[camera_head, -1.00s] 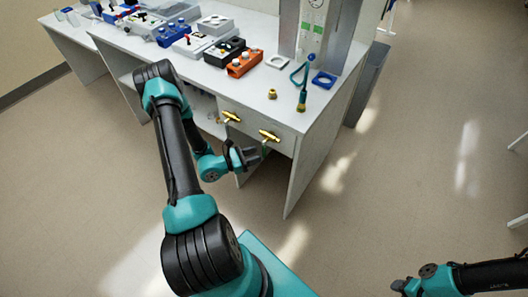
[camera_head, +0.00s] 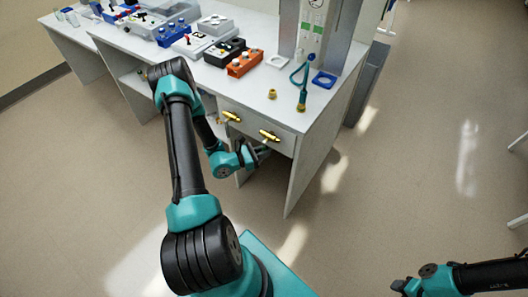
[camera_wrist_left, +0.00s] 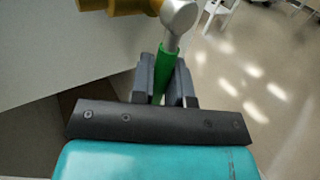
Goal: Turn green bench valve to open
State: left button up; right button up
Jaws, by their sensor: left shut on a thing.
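The green valve handle (camera_wrist_left: 166,66) shows in the left wrist view, hanging down from a silver stem (camera_wrist_left: 180,14) beside a brass valve body (camera_wrist_left: 120,6). My left gripper (camera_wrist_left: 165,80) is shut on the green handle, with a dark finger on either side. In the head view this brass valve (camera_head: 269,135) sits on the bench's front panel, the nearer of two. My left gripper (camera_head: 263,152) is just below it there and hides most of the handle. My right gripper (camera_head: 398,286) hangs low at the bottom right, away from the bench; its jaws are too small to read.
A second brass valve (camera_head: 230,117) is on the panel to the left. On the bench top (camera_head: 290,107) stand an orange box (camera_head: 244,64), a blue square ring (camera_head: 323,79), a brass fitting (camera_head: 272,93) and a teal hose (camera_head: 302,88). The floor on the right is open.

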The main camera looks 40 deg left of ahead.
pick_arm(q)
grip_shut()
jog(key=shift+d, duration=0.1)
jog(key=shift+w+d+r+n+t, duration=0.15)
jog(key=shift+d+n+t, duration=0.45)
jog(key=shift+n, duration=0.6)
jog(key=shift+d+r+n+t, duration=0.2)
jog(key=shift+d+n+t, duration=0.25)
jog(key=shift+n+t, duration=0.55)
jog(key=shift+w+d+r+n+t, duration=0.15)
jog(key=shift+d+n+t, duration=0.3)
jog(key=shift+n, duration=0.95)
jog(key=o, duration=0.6)
grip_release()
